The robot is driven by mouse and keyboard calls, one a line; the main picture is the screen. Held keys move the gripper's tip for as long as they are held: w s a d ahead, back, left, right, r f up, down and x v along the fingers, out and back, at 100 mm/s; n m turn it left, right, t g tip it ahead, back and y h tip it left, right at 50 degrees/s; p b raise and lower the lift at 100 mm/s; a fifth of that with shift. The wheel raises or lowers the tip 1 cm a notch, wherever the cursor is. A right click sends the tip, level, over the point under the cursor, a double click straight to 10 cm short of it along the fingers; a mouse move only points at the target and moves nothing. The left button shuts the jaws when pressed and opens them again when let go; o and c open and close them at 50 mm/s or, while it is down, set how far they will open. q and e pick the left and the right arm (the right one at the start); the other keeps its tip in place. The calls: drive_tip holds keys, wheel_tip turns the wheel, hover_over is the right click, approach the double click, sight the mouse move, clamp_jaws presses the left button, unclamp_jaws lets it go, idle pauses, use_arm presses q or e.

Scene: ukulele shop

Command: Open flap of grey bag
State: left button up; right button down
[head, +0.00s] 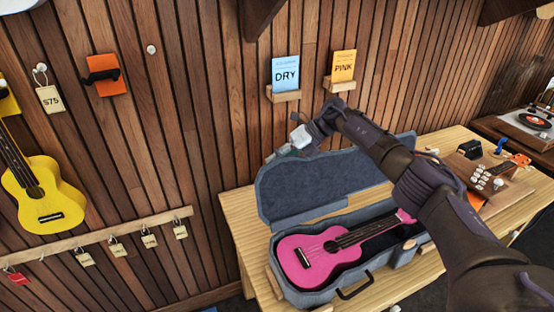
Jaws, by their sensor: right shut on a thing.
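The grey bag is a soft blue-grey ukulele case (349,287) on the wooden table. Its flap (318,184) stands raised along the back, near the wall, with its lining showing. A pink ukulele (312,262) lies inside the open case, neck toward the right. My right arm reaches in from the right, over the case. My right gripper (282,152) is at the upper left edge of the flap and shut on it; the arm's wrist hides part of the contact. My left gripper is not in view.
The wooden table (239,212) has bare room left of the case. A wooden block with a small instrument headstock (486,179) stands on the right, near a record player (530,122). DRY (286,72) and PINK (343,66) packets sit on wall ledges above. A yellow ukulele (45,205) hangs left.

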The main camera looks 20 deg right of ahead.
drive_tip(key=shift+w+f, duration=0.1)
drive_tip(key=shift+f, duration=0.1)
idle(0.3)
drive_tip(key=c, duration=0.9)
unclamp_jaws()
drive_tip(key=shift+d, duration=0.1)
drive_tip(key=shift+o, duration=0.2)
drive_tip(key=shift+r, duration=0.1)
drive_tip(key=shift+d+r, duration=0.25)
drive_tip(key=v, duration=1.1)
drive_tip(key=shift+d, duration=0.2)
drive_tip(key=shift+f, duration=0.1)
